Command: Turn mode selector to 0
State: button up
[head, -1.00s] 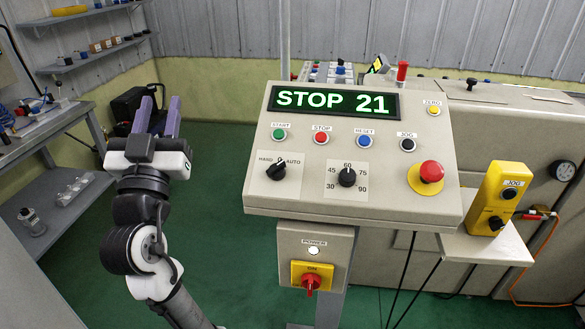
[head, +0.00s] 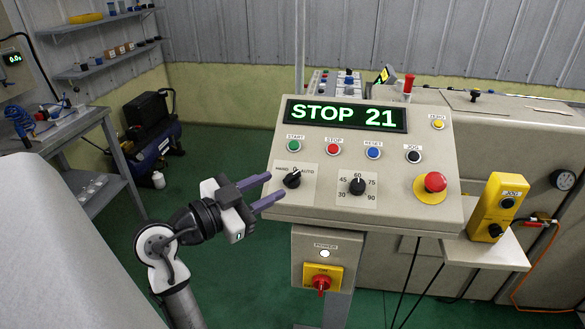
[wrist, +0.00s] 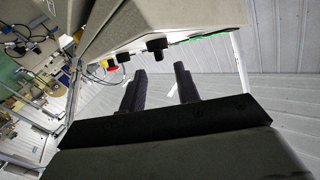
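The mode selector (head: 292,178) is a black knob on the sloped panel, between the words HAND and AUTO; its pointer appears to lean up toward AUTO. The nearest dark knob in the wrist view (wrist: 157,48) appears to be this selector, seen edge-on from the side. My gripper (head: 277,187) is open and empty, its two purple fingers pointing right at the panel's left edge, just below and left of the knob. In the wrist view the two dark fingers (wrist: 160,70) stand apart, with the knob beyond their tips.
The control panel (head: 250,205) also carries a speed knob (head: 357,186), a row of push buttons and a red emergency stop (head: 435,182). A power box (head: 345,245) hangs below. A yellow jog box (head: 498,207) stands at right.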

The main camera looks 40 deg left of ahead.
aim_at(288, 178)
jog(key=w, duration=0.2)
jog(key=w+p, duration=0.1)
jog(key=w, duration=0.1)
jog(key=w+d+p, duration=0.1)
jog(key=w, duration=0.1)
jog(key=shift+w, duration=0.25)
jog(key=c, duration=0.6)
